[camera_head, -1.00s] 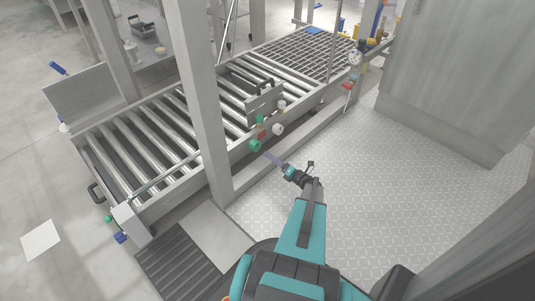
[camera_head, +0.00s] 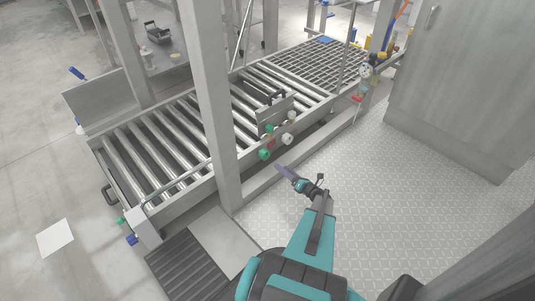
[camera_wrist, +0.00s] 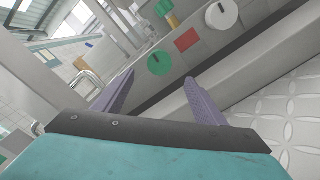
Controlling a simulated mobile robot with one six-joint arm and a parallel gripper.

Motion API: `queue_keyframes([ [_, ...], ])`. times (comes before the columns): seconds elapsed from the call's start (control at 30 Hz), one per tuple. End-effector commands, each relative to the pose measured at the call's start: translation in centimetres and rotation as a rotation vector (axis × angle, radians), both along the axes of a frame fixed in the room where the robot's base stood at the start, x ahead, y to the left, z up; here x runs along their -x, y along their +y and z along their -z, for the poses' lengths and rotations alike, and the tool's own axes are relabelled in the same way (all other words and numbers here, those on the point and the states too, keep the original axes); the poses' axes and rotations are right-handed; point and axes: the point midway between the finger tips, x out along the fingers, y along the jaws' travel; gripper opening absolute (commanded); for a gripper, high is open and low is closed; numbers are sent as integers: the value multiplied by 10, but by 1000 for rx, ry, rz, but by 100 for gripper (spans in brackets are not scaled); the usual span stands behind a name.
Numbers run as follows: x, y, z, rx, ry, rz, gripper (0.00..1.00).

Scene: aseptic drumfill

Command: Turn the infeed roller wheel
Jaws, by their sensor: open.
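Round knobs or wheels sit on the conveyor's side rail. A green wheel (camera_head: 264,154) is lowest, with a white wheel (camera_head: 288,138) to its right and a red square (camera_head: 271,143) between them. I cannot tell which is the infeed roller wheel. In the wrist view, the green wheel (camera_wrist: 159,63) lies ahead, between and beyond the fingertips. The white wheel (camera_wrist: 222,14) is at upper right, near another green part (camera_wrist: 171,20). My gripper (camera_head: 281,168) is open and empty, apart from the rail, just below and right of the green wheel; its two purple fingers show in the wrist view (camera_wrist: 160,78).
The roller conveyor (camera_head: 165,195) runs from lower left to upper right, with a grey post (camera_head: 222,130) left of the wheels. A grey cabinet (camera_head: 455,90) stands at right. Open patterned floor (camera_head: 400,210) lies between. A ribbed dark mat (camera_head: 188,263) is at lower left.

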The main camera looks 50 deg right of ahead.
Motion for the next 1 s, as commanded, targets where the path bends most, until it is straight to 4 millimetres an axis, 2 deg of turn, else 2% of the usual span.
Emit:
queue_keyframes([
  [0.03,1,-1,-5,22,2,1,65],
  [0.3,5,1,-1,105,8,-3,65],
  [0.67,4,2,0,107,7,-3,65],
  [0.87,-4,1,1,107,8,-4,65],
  [1.0,-17,0,2,107,8,-6,65],
])
